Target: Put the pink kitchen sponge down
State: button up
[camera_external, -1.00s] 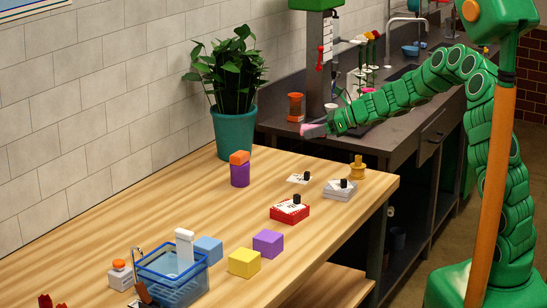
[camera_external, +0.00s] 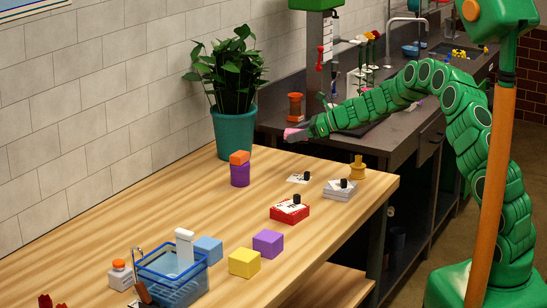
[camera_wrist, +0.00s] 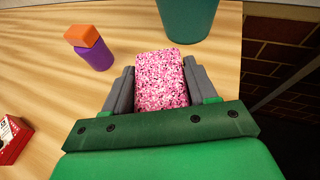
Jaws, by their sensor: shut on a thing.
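The pink kitchen sponge (camera_wrist: 161,80) is a speckled pink and white block. My gripper (camera_wrist: 160,88) is shut on it, with a grey finger on each side in the wrist view. In the external view my gripper (camera_external: 297,135) is at the far right end of the wooden table (camera_external: 225,215), near the teal plant pot, and the sponge (camera_external: 291,132) shows as a small pink patch. The wrist view shows the sponge over wood. I cannot tell its exact height above the table.
The teal pot (camera_external: 234,131) stands beyond the sponge. A purple cup (camera_external: 240,176) with an orange block (camera_external: 239,157) on top is to its left. A red box (camera_external: 290,210), a grey box (camera_external: 340,190) and a brass-coloured object (camera_external: 357,168) stand nearer. Bare wood lies between them.

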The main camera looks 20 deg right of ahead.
send_over(287, 162)
jog(key=shift+s+f, duration=0.2)
jog(key=shift+f, duration=4.2)
jog(key=shift+f, duration=0.15)
jog(key=o, duration=1)
jog(key=shift+d+r, duration=0.1)
jog(key=shift+r, duration=0.15)
jog(key=v, duration=1.1)
jog(key=shift+s+d, duration=0.2)
jog(key=shift+d, duration=0.1)
jog(key=shift+r, duration=0.1)
